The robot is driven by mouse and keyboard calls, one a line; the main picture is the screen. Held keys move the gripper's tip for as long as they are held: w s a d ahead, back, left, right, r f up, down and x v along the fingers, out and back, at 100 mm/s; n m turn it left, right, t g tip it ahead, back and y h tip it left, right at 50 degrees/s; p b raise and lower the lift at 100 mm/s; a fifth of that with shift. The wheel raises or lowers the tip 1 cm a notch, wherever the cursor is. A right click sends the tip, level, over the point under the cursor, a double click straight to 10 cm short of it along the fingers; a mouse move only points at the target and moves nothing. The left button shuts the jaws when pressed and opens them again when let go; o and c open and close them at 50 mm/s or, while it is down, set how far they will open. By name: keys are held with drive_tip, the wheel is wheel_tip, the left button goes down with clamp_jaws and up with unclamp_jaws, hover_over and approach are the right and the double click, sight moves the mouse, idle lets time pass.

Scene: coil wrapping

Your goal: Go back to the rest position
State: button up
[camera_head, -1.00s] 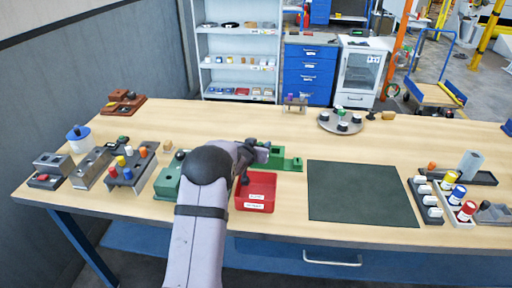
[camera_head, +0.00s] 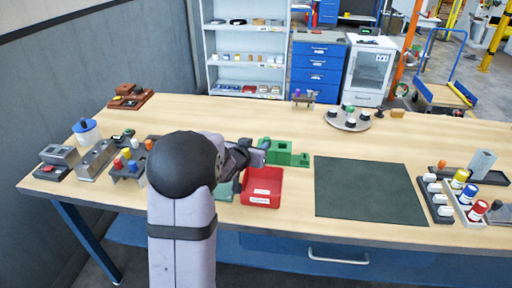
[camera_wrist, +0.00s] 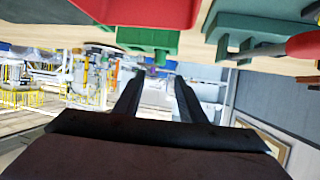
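My gripper (camera_head: 258,154) is at the end of my bent arm, beside the green block fixture (camera_head: 284,153) and behind the red tray (camera_head: 262,188) in the head view. In the wrist view the two dark fingers of my gripper (camera_wrist: 157,92) stand apart with nothing between them. The red tray (camera_wrist: 150,12) and the green fixture (camera_wrist: 148,40) show at the top of that view, clear of the fingers. My arm hides part of the table's left middle in the head view.
A dark mat (camera_head: 368,187) lies right of the red tray. Bottles in a rack (camera_head: 447,205) stand at the right, and grey holders (camera_head: 96,160) at the left. A green holder (camera_wrist: 262,30) is near the top right of the wrist view. The table's middle back is mostly clear.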

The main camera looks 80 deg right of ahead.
drive_tip(key=shift+a+r, duration=0.15)
drive_tip(key=shift+a, duration=0.2)
drive_tip(key=shift+w, duration=0.1)
